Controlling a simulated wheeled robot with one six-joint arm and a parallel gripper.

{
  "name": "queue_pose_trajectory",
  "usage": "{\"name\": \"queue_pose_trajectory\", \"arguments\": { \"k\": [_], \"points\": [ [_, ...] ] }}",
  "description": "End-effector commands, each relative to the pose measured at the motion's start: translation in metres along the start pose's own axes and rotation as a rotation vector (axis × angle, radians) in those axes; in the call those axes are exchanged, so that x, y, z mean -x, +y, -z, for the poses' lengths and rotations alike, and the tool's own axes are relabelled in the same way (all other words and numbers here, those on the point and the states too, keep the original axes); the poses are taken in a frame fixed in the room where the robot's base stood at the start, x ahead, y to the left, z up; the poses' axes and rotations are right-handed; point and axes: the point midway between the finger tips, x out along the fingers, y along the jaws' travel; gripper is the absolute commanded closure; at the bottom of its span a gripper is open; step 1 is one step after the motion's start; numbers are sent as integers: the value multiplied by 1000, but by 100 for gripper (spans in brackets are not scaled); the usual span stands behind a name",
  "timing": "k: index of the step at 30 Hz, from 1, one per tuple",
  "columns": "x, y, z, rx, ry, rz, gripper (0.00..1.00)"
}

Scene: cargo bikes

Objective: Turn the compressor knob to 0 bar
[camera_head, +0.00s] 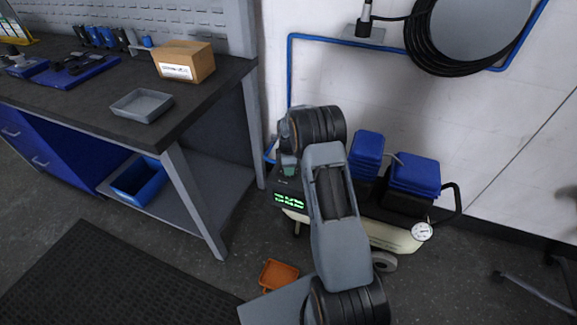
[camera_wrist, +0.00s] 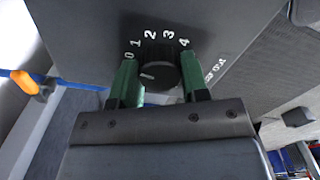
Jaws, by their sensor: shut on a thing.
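The compressor (camera_head: 395,236) stands on the floor by the wall, with a cream tank, blue covers and a dark control panel. In the wrist view its black knob (camera_wrist: 160,72) sits below an arc of white numbers from 0 to 4. The knob's short white mark lies on the left of its face, towards the 0 side; I cannot tell its exact reading. My gripper (camera_wrist: 159,78) has its green fingers on the left and right of the knob, shut on it. In the head view my arm hides the knob; a bit of green finger shows.
A workbench (camera_head: 190,130) with a grey tray (camera_head: 142,105) and a cardboard box (camera_head: 184,62) stands to the left. A blue hose (camera_head: 290,75) runs along the wall. An orange tray (camera_head: 279,274) lies on the floor. A round gauge (camera_head: 421,231) is at the compressor's right.

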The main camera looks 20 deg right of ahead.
Motion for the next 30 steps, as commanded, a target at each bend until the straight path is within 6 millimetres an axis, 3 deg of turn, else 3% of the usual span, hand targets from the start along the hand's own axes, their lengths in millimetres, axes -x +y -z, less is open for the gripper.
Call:
{"name": "queue_pose_trajectory", "arguments": {
  "k": [12,28,29,30],
  "points": [
    [0,0,0,154,0,0,82],
    [0,0,0,174,0,0,82],
    [0,0,0,174,0,0,56],
    [0,0,0,174,0,0,53]
  ]
}}
